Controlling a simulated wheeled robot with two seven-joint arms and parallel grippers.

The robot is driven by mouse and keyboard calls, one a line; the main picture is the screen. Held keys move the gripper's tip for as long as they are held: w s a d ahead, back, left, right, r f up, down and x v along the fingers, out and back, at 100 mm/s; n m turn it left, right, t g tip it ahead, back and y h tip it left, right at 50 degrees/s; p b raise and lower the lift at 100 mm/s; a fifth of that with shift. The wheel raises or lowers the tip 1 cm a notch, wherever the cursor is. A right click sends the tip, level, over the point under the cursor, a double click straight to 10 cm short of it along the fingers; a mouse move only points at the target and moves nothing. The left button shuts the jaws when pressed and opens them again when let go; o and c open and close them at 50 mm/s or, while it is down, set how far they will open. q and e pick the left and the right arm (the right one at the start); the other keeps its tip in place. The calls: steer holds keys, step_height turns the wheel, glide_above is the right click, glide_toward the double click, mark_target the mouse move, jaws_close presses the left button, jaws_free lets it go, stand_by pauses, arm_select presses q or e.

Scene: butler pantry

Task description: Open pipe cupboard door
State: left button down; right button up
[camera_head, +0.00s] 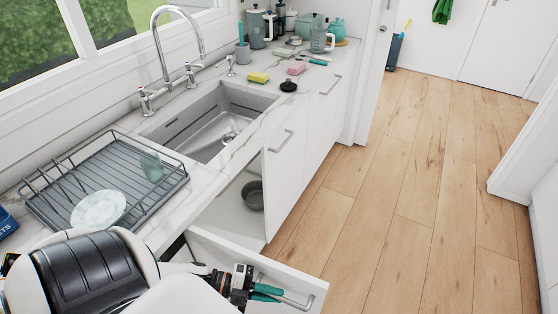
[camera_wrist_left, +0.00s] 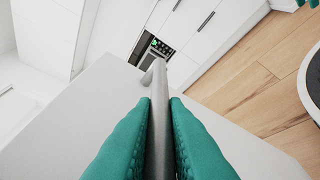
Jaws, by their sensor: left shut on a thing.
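The white pipe cupboard door (camera_head: 222,246) under the sink stands swung out from the counter, leaving an opening. Its grey bar handle (camera_head: 299,303) is near its outer edge. My left gripper (camera_head: 268,293) is shut on this handle with its teal fingers. In the left wrist view, the handle (camera_wrist_left: 159,105) lies between the two teal fingers (camera_wrist_left: 160,135), with the white door panel (camera_wrist_left: 85,115) behind. Inside the opening a dark round pot (camera_head: 253,195) stands on the cupboard floor. A teal bit at the wrist view's top right corner may be my right gripper; its jaws cannot be made out.
The sink (camera_head: 205,128) and a dish rack (camera_head: 60,205) with a plate are on the marble counter above. A closed cupboard door (camera_head: 286,178) adjoins the opening on its far side. The wooden floor (camera_head: 400,220) to the right is clear.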

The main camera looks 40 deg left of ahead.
arm_select(q)
steer(key=shift+s+m+g, duration=0.3)
steer(key=shift+s+g, duration=0.1)
steer(key=shift+s, duration=0.4)
steer(key=c, duration=1.5)
jaws_free()
steer(key=shift+o, duration=0.2)
step_height(320, 180, up, 10)
steer(key=p, duration=0.1)
